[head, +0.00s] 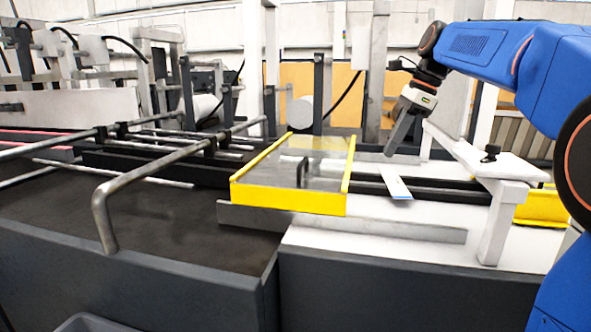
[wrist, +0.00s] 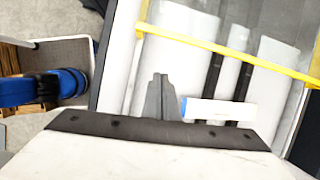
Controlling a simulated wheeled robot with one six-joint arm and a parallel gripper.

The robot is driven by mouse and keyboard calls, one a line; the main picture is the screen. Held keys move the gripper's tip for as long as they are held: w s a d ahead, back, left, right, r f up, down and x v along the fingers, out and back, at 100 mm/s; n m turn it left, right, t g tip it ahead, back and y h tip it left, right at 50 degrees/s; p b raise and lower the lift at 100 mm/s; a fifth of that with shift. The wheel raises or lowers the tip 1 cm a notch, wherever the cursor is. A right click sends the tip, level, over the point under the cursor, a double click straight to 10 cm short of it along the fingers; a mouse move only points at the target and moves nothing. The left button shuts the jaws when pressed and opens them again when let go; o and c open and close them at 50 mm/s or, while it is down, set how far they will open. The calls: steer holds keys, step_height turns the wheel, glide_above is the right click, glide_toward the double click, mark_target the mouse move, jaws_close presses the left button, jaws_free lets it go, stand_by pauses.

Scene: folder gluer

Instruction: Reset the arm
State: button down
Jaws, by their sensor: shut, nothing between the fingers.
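My blue arm reaches in from the right in the head view. My gripper (head: 391,152) points down and a little left above the machine bed, with its fingers together and nothing between them. In the wrist view my gripper (wrist: 160,80) also shows as closed grey fingers. A flat white piece with a blue end (head: 396,186) lies on the bed just below and right of the fingertips. It also shows in the wrist view (wrist: 215,110), right of the fingers.
A clear guard with yellow edges (head: 290,203) stands left of my gripper. A white bracket frame (head: 495,190) is close on the right. A bent metal rail (head: 105,215) is at the left. A grey bin (wrist: 72,52) shows in the wrist view.

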steer(key=s+f+n+t+h, duration=0.3)
steer(key=s+f+n, duration=1.7)
steer(key=s+f, duration=0.9)
steer(key=s+h, duration=0.1)
steer(key=s, duration=0.2)
steer(key=shift+f, duration=0.25)
